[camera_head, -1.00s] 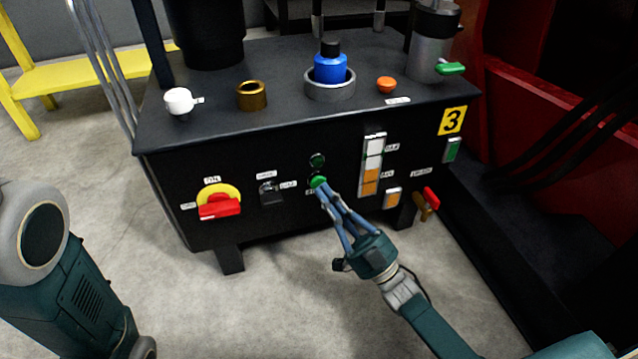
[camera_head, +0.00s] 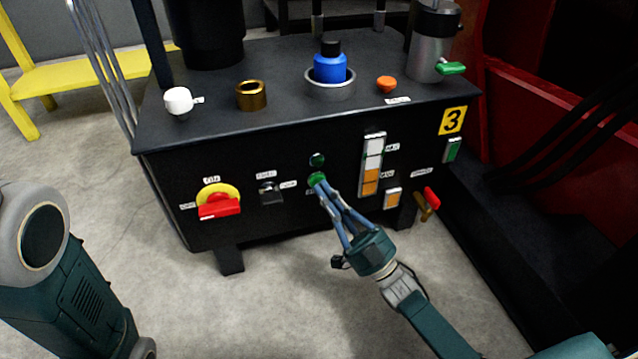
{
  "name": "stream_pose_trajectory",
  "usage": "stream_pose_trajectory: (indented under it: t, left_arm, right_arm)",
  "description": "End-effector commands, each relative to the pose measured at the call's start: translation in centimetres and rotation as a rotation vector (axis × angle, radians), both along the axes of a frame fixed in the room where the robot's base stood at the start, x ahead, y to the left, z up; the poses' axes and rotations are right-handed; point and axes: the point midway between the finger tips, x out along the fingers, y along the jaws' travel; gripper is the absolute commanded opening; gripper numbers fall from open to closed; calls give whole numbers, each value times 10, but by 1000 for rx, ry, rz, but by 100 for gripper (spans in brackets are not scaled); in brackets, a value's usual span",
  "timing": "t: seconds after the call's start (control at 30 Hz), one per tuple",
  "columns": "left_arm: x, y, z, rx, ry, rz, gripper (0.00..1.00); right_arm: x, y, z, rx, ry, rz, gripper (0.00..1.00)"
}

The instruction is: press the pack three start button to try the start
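The black pack with the yellow number 3 plate (camera_head: 453,121) stands in front of me. Its front panel has a green button (camera_head: 316,179) with a darker green round fitting (camera_head: 317,160) right above it. My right gripper (camera_head: 320,188) reaches up from the lower right. Its slim blue fingers come together at the tips, with nothing seen between them. The tips are at the lower edge of the green button; I cannot tell whether they touch it. The small label beside the button is partly hidden by the fingers. My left arm shows at the left, but its gripper does not.
The front panel also has a red switch on yellow (camera_head: 219,203), a black selector (camera_head: 270,193), a white-and-orange level gauge (camera_head: 372,164), an orange-and-white square (camera_head: 392,198) and a red-handled valve (camera_head: 430,199). A red structure (camera_head: 545,110) stands at the right. Floor in front is clear.

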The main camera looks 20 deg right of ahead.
Motion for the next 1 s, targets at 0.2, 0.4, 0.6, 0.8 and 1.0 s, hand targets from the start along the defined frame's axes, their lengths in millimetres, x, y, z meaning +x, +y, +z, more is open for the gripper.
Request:
stream_pose_trajectory:
  t: [0.2, 0.4, 0.6, 0.8, 1.0]
  left_arm:
    - [0, 0, 5, 0, 0, 0, 36]
    - [0, 0, 10, 0, 0, 0, 36]
    - [0, 0, 10, 0, 0, 0, 36]
    - [0, 0, 13, 0, 0, 0, 36]
    - [0, 0, 24, 0, 0, 0, 36]
  right_arm:
    - [-5, -1, 1, -1, 2, -1, 0]
    - [-15, -1, 1, 0, 1, -1, 0]
    - [-17, -1, 0, 0, 0, 0, 0]
    - [-20, -1, 0, 0, 1, -1, 0]
    - [-39, -2, 2, -1, 2, -1, 0]
